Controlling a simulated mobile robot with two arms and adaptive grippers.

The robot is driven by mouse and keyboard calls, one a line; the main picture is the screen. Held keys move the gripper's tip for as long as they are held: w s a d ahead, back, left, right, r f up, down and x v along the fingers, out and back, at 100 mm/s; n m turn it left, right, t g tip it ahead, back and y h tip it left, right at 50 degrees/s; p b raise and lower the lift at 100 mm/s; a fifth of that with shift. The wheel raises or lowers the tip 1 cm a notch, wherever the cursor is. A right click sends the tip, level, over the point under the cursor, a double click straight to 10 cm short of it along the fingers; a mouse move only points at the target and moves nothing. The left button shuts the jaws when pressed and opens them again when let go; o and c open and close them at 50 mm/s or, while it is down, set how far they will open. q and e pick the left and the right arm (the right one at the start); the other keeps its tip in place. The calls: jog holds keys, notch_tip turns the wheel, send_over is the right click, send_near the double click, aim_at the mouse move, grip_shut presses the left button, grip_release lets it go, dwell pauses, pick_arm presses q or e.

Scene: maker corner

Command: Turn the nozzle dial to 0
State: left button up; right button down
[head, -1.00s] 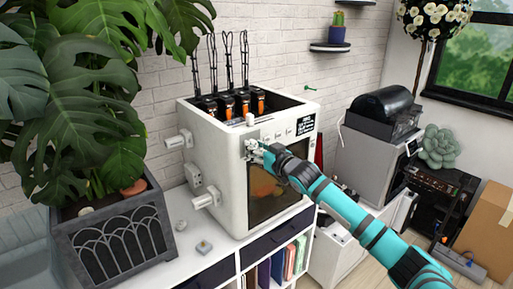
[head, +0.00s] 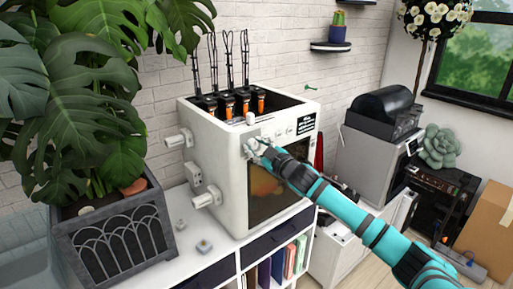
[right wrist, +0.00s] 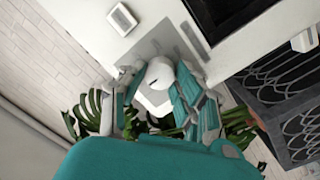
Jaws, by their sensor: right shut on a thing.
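The white 3D printer (head: 226,178) stands on the shelf unit, its control panel along the upper front. My right gripper (head: 257,150) is at the upper left corner of that front in the head view. In the right wrist view my right gripper (right wrist: 152,88) is shut on a white round knob (right wrist: 161,72), taken as the nozzle dial, with one finger on each side. A short dark mark shows on the knob. The scale and the number it points at are not readable. In the head view the gripper covers the knob. My left gripper is not in view.
A large potted plant (head: 112,226) stands left of the printer. Several black and orange tool heads (head: 228,103) sit in its open top. White knob-like parts (head: 207,199) stick out of its left side. A small square button (right wrist: 122,18) lies near the knob.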

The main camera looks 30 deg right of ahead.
jog(key=shift+f, duration=0.25)
jog(key=c, duration=1.1)
grip_release()
jog(key=shift+o, duration=0.7)
jog(key=shift+r, duration=0.15)
jog(key=s, duration=1.2)
